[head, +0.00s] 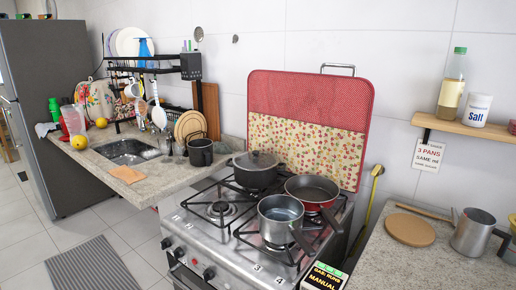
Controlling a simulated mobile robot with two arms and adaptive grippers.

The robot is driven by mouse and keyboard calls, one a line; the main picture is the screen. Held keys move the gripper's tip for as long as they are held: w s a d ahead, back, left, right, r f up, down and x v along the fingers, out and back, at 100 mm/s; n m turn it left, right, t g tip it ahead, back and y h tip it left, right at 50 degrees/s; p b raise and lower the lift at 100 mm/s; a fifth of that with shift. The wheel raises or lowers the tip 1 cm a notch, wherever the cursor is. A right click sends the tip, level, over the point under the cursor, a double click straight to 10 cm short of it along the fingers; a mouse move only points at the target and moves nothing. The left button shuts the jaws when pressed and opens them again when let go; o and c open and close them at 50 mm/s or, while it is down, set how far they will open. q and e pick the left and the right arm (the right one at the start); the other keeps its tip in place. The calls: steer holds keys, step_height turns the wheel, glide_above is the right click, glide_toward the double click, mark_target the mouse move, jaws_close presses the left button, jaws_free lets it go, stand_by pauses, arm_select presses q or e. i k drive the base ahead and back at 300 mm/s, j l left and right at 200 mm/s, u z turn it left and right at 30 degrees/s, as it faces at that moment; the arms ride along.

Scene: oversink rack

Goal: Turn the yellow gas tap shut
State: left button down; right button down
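The yellow gas tap (377,170) is on the white tiled wall, just right of the stove and below the wall shelf. It is small in the head view, and the angle of its handle cannot be made out. A yellow hose (366,215) runs down from it into the gap between the stove and the right counter. Neither of my grippers is in view.
The stove (190,237) holds a lidded dark pot (256,168), a red pan (312,188) and a steel saucepan (281,211). The right counter (397,265) carries a round board (410,230) and a metal pot (474,232). A shelf (470,127) juts out above.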

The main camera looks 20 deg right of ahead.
mark_target(377, 168)
steer(key=z, duration=1.25)
